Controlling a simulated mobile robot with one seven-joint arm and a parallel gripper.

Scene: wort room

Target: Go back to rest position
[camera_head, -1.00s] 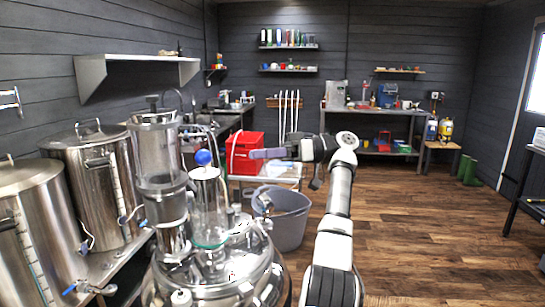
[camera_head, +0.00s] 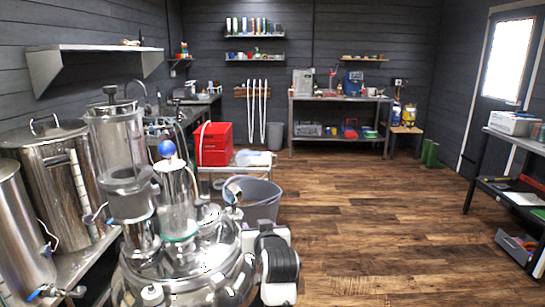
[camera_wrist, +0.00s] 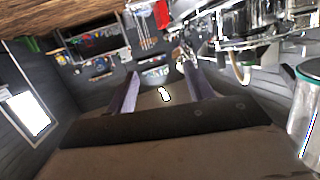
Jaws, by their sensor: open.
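My gripper (camera_wrist: 161,72) shows in the wrist view with its two purple-grey fingers apart and nothing held between them. The wrist picture is turned over, with the floor at its top left. In the head view only a short white and black part of my arm (camera_head: 277,264) shows, low in the middle beside the shiny steel vessel (camera_head: 185,265). My gripper is not visible in the head view.
A grey bucket (camera_head: 259,201) stands behind the vessel, near a red box (camera_head: 214,145) on a small table. Steel kettles (camera_head: 62,195) line the left. A dark shelf unit (camera_head: 500,190) stands at the right. The wooden floor between is clear.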

